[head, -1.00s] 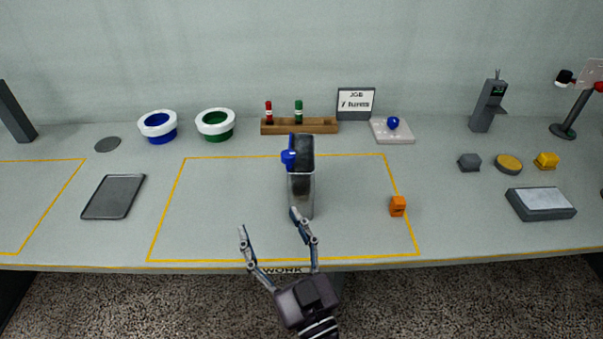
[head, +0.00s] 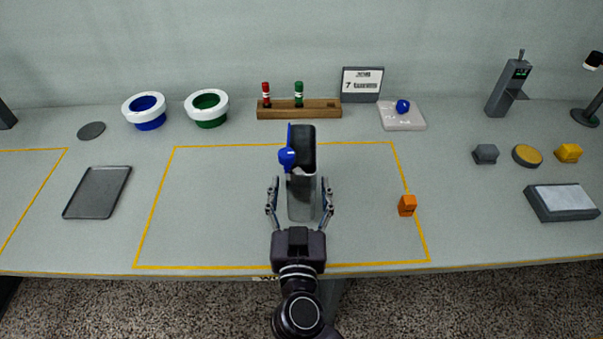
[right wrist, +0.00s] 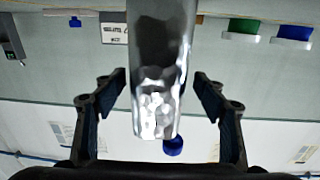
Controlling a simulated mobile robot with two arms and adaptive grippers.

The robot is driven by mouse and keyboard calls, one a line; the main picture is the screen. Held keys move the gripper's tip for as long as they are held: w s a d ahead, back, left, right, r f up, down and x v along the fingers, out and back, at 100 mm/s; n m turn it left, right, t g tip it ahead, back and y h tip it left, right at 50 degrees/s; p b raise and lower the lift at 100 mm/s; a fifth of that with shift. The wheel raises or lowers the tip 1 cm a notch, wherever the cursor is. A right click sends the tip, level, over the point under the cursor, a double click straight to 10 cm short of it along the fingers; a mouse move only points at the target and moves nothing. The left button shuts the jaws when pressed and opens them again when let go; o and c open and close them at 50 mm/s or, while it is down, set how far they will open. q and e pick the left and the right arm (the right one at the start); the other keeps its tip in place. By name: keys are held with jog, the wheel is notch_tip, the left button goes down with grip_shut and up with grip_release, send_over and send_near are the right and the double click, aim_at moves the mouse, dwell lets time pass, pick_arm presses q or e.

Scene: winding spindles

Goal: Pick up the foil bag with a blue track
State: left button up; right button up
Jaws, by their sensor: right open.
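The foil bag (head: 301,198) stands upright inside the yellow-lined work area, silver below with a dark upper part. A blue strip with a round blue knob (head: 287,157) shows on its upper left side. My right gripper (head: 300,195) is open, with one finger on each side of the silver lower part. In the right wrist view the crinkled silver bag (right wrist: 158,70) lies between the spread fingers, with a visible gap on both sides. The blue knob (right wrist: 173,146) shows near its end there. My left gripper is not in view.
An orange block (head: 407,205) sits to the right of the bag. A dark tray (head: 97,192) lies to the left. Blue (head: 146,112) and green (head: 207,109) white-rimmed bins and a wooden rack (head: 325,108) stand behind. The work area around the bag is mostly clear.

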jog(key=w, duration=0.5)
jog(key=shift+d+r, duration=0.2)
jog(key=shift+r, duration=0.2)
jog(key=c, duration=1.3)
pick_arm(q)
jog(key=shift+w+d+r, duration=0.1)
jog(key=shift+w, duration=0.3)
pick_arm(e)
jog(key=shift+c, duration=0.2)
pick_arm(q)
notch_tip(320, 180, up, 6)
jog(key=p, duration=0.6)
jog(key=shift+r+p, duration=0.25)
jog(key=shift+p, duration=0.05)
pick_arm(e)
notch_tip(320, 180, up, 20)
